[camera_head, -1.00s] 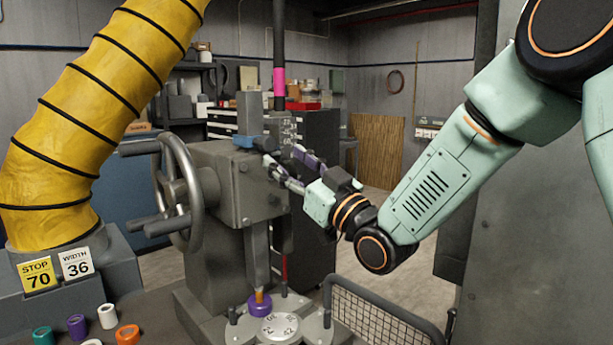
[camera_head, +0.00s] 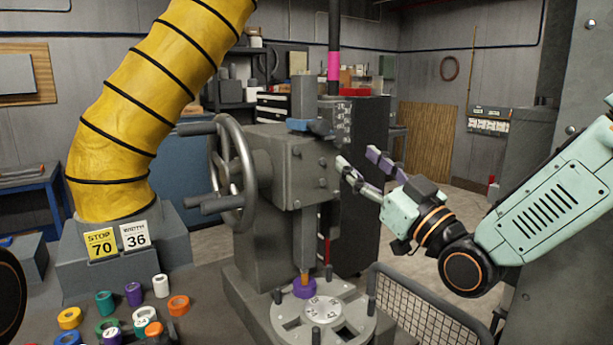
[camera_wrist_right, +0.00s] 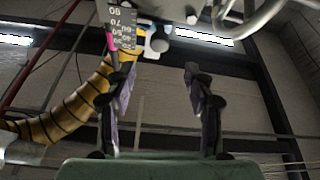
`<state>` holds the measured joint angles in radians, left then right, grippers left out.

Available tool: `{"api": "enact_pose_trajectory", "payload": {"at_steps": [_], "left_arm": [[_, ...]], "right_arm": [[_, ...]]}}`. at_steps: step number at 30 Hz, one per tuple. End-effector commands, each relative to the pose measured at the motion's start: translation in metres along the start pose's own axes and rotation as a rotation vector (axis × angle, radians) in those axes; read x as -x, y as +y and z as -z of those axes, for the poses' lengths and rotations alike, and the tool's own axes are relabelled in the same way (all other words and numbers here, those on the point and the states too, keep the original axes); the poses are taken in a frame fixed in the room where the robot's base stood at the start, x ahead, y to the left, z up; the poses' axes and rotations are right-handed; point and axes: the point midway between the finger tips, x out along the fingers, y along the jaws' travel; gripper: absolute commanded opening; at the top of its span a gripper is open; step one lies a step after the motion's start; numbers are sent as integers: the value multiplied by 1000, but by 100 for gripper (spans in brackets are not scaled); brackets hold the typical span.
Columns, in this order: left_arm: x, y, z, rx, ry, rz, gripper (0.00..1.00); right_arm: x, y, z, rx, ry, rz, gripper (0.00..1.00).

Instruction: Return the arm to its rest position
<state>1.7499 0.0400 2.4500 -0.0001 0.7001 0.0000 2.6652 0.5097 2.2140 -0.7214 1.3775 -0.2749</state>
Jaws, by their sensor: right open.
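My right gripper (camera_head: 361,163) is open and empty in the head view. It stands in the air just right of the grey press (camera_head: 292,170), with its fingers pointing left toward the press body. The right wrist view shows its two fingers (camera_wrist_right: 160,85) spread apart with nothing between them. My right arm comes in from the right edge. My left gripper is not in view; only a dark rounded piece shows at the lower left edge.
The press has a handwheel (camera_head: 232,168) and a round indexing plate (camera_head: 350,323) with a purple ring (camera_head: 134,294) elsewhere among several coloured rings on the bench. A mesh guard (camera_head: 425,318) stands below my right arm. A yellow hose (camera_head: 150,110) rises at left.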

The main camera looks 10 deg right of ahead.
Motion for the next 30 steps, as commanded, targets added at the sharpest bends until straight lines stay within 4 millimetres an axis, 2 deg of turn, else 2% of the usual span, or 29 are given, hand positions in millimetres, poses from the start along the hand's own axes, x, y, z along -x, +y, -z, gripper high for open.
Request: {"api": "enact_pose_trajectory", "payload": {"at_steps": [2, 5, 8, 9, 11, 15, 17, 21, 26, 30], "left_arm": [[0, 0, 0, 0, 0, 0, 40], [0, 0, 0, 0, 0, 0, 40], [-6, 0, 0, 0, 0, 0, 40], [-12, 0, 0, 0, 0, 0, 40], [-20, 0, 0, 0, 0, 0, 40], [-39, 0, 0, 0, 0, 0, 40], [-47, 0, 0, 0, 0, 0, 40], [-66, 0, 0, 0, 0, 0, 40], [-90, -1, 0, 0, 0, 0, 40], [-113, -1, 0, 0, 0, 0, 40]], "right_arm": [[0, 0, -2, -13, -11, 2, 54], [3, 3, -24, -72, -108, -27, 54], [23, -3, -78, -172, -310, -81, 54], [35, -8, -104, -201, -383, -97, 54], [54, -17, -140, -237, -486, -116, 54], [106, -40, -216, -307, -706, -158, 54], [130, -50, -245, -332, -796, -175, 54], [193, -76, -308, -379, -1002, -213, 54], [274, -107, -369, -415, -1234, -254, 54], [350, -135, -413, -431, -1431, -283, 54]]}}
